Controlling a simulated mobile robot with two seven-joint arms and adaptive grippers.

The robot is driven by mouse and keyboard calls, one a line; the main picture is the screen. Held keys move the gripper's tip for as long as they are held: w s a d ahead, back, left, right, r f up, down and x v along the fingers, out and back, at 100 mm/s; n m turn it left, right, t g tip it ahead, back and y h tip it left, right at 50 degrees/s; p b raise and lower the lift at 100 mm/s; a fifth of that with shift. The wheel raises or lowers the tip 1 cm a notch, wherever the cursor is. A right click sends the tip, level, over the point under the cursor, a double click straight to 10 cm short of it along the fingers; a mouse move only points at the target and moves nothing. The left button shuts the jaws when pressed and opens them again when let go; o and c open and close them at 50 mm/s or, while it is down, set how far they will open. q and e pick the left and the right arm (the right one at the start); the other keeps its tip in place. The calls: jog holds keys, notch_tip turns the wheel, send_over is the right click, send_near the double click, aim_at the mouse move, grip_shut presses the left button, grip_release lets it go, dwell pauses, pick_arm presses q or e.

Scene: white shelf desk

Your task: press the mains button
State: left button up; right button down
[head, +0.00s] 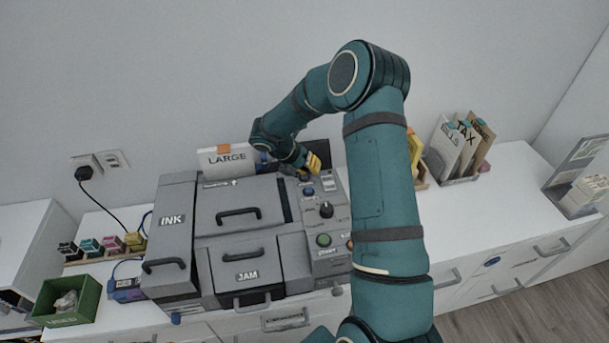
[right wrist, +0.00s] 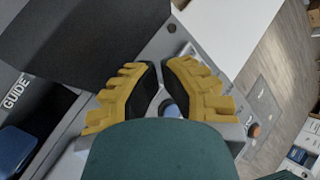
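The grey machine has a control panel (head: 338,233) on its right side. A blue button (head: 307,191) sits near the panel's back end, with a dark knob (head: 326,210), a green button (head: 323,240) labelled START and an orange button (head: 349,245) nearer the front. I cannot read a mains label. My right gripper (head: 313,165), with yellow fingers, is over the panel's back end. In the right wrist view its fingertips (right wrist: 161,66) come together, and a blue round part (right wrist: 170,108) shows between the fingers; contact is unclear. My left gripper is out of view.
The LARGE tray (head: 227,158) stands behind the machine. Card holders (head: 463,145) stand at the back right.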

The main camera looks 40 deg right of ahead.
jog(key=shift+f, duration=0.2)
dwell(0.4)
jog(key=shift+f, duration=0.3)
jog(key=shift+r, duration=0.1)
jog(key=shift+r+p, duration=0.35)
jog(key=shift+r, duration=0.05)
notch_tip(320, 180, up, 6)
jog(key=p, duration=0.5)
dwell(0.4)
dwell(0.4)
